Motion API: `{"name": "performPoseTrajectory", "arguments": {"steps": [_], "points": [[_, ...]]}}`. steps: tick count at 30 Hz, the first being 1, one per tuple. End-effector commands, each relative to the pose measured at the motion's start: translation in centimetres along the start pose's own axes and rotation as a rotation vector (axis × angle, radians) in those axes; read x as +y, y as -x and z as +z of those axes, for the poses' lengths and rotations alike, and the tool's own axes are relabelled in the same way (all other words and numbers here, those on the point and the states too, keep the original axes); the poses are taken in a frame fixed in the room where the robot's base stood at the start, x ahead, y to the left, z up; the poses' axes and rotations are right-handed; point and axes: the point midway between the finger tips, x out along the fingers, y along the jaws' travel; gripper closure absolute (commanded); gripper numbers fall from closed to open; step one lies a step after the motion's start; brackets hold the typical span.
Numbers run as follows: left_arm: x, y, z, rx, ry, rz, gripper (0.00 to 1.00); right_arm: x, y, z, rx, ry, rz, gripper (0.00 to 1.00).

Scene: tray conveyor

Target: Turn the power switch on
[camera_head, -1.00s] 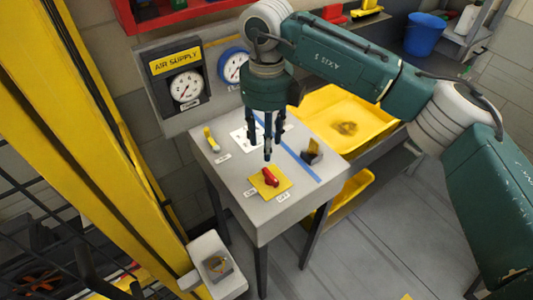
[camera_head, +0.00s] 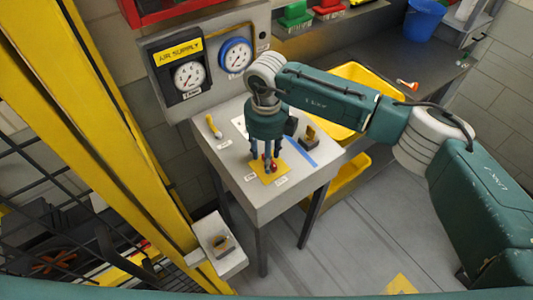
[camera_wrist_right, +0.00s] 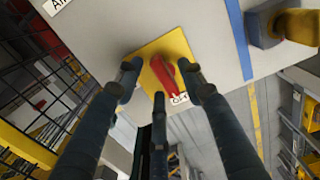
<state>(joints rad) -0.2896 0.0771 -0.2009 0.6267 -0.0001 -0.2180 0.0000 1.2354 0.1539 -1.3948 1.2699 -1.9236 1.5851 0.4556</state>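The power switch is a red rotary handle (camera_head: 270,167) on a yellow square plate (camera_head: 266,177) near the front of the grey bench top. In the right wrist view the red handle (camera_wrist_right: 164,76) lies slanted, one end towards a small white label (camera_wrist_right: 180,98). The label lettering is too small to read surely. My right gripper (camera_head: 264,164) points down over the plate. In the wrist view its three dark fingers (camera_wrist_right: 160,82) are spread around the handle, with gaps visible. Part of the handle is hidden by the fingers in the head view. My left gripper is not in view.
A yellow lever (camera_head: 213,127) stands at the bench's left, and a dark block with a yellow-brown part (camera_head: 309,137) at its right, beyond a blue stripe. Gauges (camera_head: 188,76) rise on a panel behind. A yellow bin (camera_head: 345,125) sits to the right.

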Motion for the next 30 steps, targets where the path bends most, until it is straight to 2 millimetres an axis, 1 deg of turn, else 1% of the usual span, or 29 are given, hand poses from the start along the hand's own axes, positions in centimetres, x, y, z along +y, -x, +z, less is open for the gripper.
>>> {"name": "performPoseTrajectory", "arguments": {"steps": [2,3,5,6,8,14,20,26,30], "points": [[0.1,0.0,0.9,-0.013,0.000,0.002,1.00,0.0,0.0,0.0,0.000,0.000,0.000,0.60],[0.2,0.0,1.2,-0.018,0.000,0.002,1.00,0.0,0.0,0.0,0.000,0.000,0.000,0.68],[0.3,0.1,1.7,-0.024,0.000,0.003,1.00,0.0,0.0,0.0,0.000,0.000,0.000,0.80],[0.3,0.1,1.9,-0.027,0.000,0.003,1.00,0.0,0.0,0.0,0.000,0.000,0.000,0.88],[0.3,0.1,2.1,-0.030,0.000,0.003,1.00,0.0,0.0,0.0,0.000,0.000,0.000,1.00],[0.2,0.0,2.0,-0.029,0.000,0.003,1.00,0.0,0.0,0.0,0.000,-0.004,0.000,1.00],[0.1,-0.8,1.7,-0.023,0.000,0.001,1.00,0.0,-0.1,0.1,-0.001,-0.050,0.000,1.00],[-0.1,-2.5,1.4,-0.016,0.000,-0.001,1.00,-0.1,-0.3,0.1,-0.001,-0.168,0.000,1.00],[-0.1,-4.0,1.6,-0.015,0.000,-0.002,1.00,-0.2,-0.4,0.2,-0.003,-0.289,0.000,1.00]]}}
